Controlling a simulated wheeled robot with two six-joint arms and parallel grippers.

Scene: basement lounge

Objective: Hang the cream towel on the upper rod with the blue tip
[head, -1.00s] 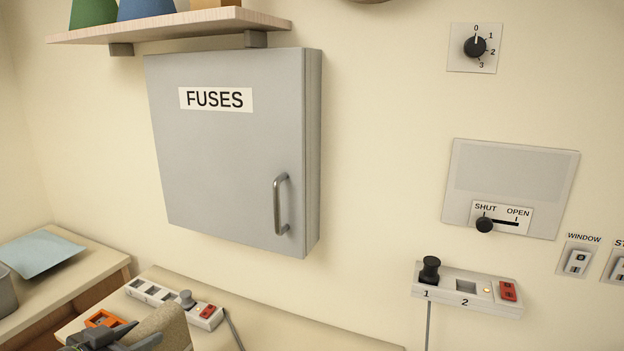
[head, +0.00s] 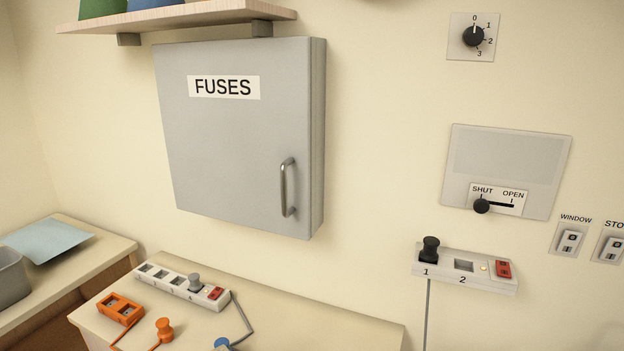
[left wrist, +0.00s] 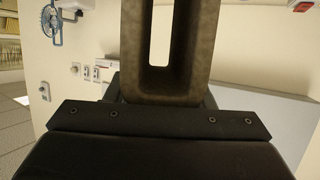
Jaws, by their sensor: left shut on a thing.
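Neither gripper shows in the head view now. No rod with a blue tip can be made out in either view.
A grey fuse cabinet (head: 235,150) hangs under a wooden shelf (head: 200,17). Below it, a bench (head: 290,305) carries a white power strip (head: 160,280), an orange socket block (head: 120,308) and plugs. A wall socket strip (head: 463,267) is at the right. A blue fan (left wrist: 54,27) shows in the wrist view.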

